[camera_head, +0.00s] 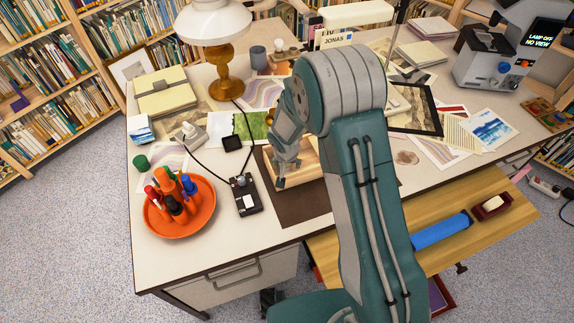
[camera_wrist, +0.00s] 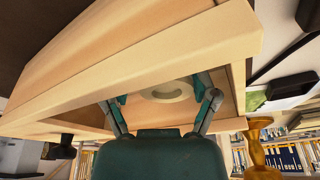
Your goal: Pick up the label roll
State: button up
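The label roll (camera_wrist: 168,90) is a pale ring, partly visible in the wrist view inside a light wooden box (camera_wrist: 130,50) with an open side. In the head view the roll is hidden behind my arm and the box. My gripper (camera_wrist: 163,98) is open, its two fingers spread and reaching into the box opening, one on each side of the roll. Whether they touch it, I cannot tell. In the head view my gripper (camera_head: 281,180) points down at the wooden box (camera_head: 309,163), which stands on a brown desk mat (camera_head: 298,206).
Left of the mat are a black device with a knob (camera_head: 245,195) and an orange tray of markers (camera_head: 200,222). A lamp (camera_head: 228,85) stands behind. A black frame (camera_head: 432,115) and prints (camera_head: 490,128) lie right. A pulled-out drawer (camera_head: 480,215) is at the front right.

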jog(key=shift+a, duration=0.25)
jog(key=c, duration=0.8)
